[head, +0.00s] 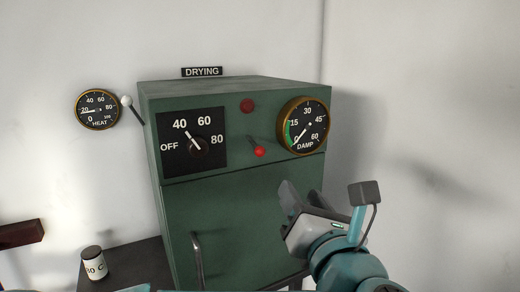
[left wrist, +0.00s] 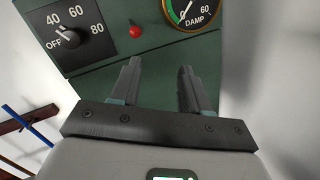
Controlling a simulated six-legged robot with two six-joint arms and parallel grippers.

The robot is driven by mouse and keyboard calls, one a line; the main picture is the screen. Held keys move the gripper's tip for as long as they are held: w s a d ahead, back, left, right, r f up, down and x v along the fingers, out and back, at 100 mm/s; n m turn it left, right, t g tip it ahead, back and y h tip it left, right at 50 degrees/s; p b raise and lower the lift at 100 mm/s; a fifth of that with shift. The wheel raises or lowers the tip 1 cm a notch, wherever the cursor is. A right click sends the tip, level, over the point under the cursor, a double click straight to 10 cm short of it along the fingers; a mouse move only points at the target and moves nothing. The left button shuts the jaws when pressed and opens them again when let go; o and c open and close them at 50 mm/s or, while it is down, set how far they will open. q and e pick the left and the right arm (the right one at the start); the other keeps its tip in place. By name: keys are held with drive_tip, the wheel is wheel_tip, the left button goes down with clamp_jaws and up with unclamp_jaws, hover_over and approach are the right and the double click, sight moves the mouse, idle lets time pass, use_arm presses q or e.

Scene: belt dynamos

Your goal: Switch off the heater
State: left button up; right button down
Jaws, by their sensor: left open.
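The heater is a green cabinet (head: 235,225) under a DRYING sign. Its black dial plate (head: 170,160) is marked OFF, 40, 60 and 80. The round knob (head: 199,146) has its white pointer up and left, at about 40. A red-tipped lever (head: 259,151) slants down on the front; it also shows in the left wrist view (left wrist: 135,31). Above it is a dark red lamp (head: 247,105). My left gripper (head: 291,193) is in front of the cabinet, below the DAMP gauge. Its fingers (left wrist: 159,70) are apart with nothing between them. My right gripper is not in view.
The DAMP gauge (head: 303,125) reads near 0. The HEAT gauge (head: 97,109) on the wall reads about 20. A white-knobbed lever (head: 126,101) sticks out by the cabinet's left side. A tin (head: 93,263) stands at lower left. A handle (head: 197,258) projects from the door.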

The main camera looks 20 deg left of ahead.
sight(261, 153)
use_arm(q)
drive_tip(key=s+a+r+n+g, duration=0.1)
drive_tip(key=s+r+n, duration=0.2)
drive_tip(key=s+n, duration=0.1)
drive_tip(key=shift+y, duration=0.3)
drive_tip(key=p+x, duration=0.6)
drive_tip(key=x, duration=1)
drive_tip(key=shift+a+f, duration=0.1)
drive_tip(key=shift+f, duration=0.05)
drive_tip(key=shift+w+a, duration=0.25)
drive_tip(key=shift+w+f, duration=0.1)
drive_tip(key=shift+d, duration=0.1)
clamp_jaws()
